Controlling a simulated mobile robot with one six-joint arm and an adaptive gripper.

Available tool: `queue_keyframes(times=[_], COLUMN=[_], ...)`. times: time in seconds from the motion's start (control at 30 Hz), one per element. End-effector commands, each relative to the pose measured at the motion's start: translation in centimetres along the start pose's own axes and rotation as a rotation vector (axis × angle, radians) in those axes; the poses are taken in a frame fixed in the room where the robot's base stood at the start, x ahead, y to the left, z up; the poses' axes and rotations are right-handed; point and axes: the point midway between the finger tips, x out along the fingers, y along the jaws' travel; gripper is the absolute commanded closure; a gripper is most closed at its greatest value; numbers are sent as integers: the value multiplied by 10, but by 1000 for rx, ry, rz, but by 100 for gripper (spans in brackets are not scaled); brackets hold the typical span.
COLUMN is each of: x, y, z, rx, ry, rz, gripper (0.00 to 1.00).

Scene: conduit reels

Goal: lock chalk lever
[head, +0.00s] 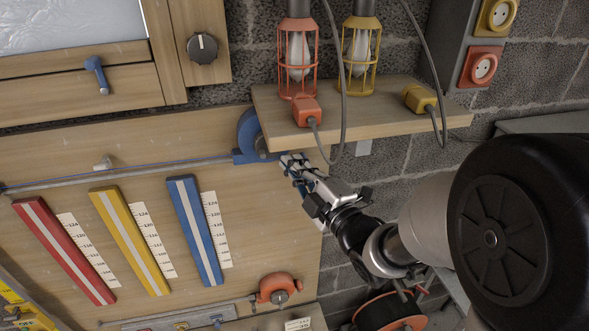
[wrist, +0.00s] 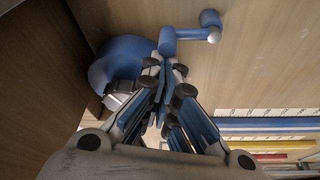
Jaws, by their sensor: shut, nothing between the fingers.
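A blue chalk reel (head: 249,128) is mounted on the wooden board, just left of the shelf. Its round body (wrist: 118,62) is at upper left in the wrist view, with a grey metal part (wrist: 118,92) on its near side. A blue arm (wrist: 188,46) with a white ball end and a short blue knob (wrist: 210,18) shows beside the body; I cannot tell for certain that this is the chalk lever. My gripper (head: 287,160) is shut and empty, just right of the reel; its fingertips (wrist: 165,68) overlap the blue arm's near end. I cannot tell if they touch.
The wooden shelf (head: 350,115) with red and yellow caged lamps (head: 298,55) overhangs close above my gripper. Grey cords hang beside it. Red, yellow and blue strips (head: 196,230) lie on the board below. An orange reel (head: 279,289) is lower down.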

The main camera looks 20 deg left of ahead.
Motion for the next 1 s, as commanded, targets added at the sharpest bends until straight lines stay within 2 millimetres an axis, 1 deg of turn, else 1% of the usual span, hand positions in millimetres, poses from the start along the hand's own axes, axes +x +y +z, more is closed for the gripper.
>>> queue_keyframes(times=[0.17,0.37,0.9,1.0], x=[-1,-3,-12,-13], y=[0,2,11,14], z=[3,9,34,37], rx=[41,145,619,679], ry=[0,0,1,0], rz=[17,55,220,238], gripper=[100,100,100,100])
